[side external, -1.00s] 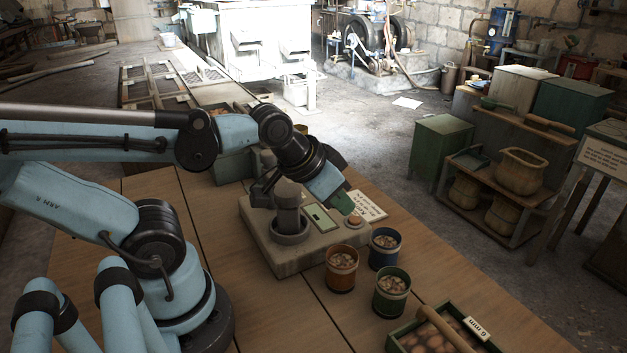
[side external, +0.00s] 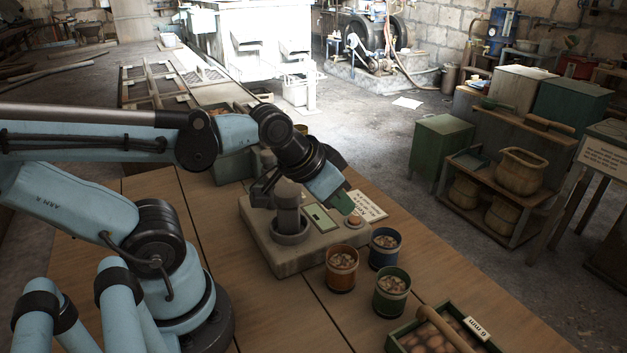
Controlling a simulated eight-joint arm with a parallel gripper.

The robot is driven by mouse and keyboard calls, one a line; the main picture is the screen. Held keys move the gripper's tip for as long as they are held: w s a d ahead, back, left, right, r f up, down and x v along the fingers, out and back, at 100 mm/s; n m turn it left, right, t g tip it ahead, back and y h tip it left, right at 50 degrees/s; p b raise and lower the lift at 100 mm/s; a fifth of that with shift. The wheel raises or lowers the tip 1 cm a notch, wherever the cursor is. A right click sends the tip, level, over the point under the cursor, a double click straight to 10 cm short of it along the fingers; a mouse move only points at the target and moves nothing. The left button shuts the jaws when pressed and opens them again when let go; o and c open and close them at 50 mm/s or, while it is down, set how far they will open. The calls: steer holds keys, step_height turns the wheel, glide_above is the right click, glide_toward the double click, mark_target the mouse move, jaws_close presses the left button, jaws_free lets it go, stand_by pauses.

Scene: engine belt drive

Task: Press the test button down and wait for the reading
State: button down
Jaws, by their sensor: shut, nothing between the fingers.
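The tester (side external: 296,262) is a grey box on the wooden bench, with a round metal cup (side external: 290,238) and a small greenish display (side external: 320,216) on top. Its round brownish button (side external: 354,221) is at the right end of the top. My gripper (side external: 344,205) points down over that end, its green fingertips shut and empty. The tips appear just behind or above the button in this view. I cannot tell whether they touch it or whether it is pressed. The display is too small to read.
A printed card (side external: 369,206) lies behind the tester. An orange tin (side external: 341,280), a blue tin (side external: 385,262) and a green tin (side external: 391,305), each with contents, stand close in front and right. A tray (side external: 400,345) labelled 6 mm sits at the bench's front right.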

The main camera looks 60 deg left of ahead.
steer(key=shift+w, duration=0.1)
step_height(320, 180, up, 2)
steer(key=n+t+y, duration=0.2)
steer(key=n, duration=0.9)
glide_above(351, 220)
steer(key=shift+r, duration=0.2)
steer(key=shift+f, duration=0.1)
steer(key=shift+f, duration=4.3)
steer(key=shift+f, duration=0.15)
steer(key=shift+f, duration=0.25)
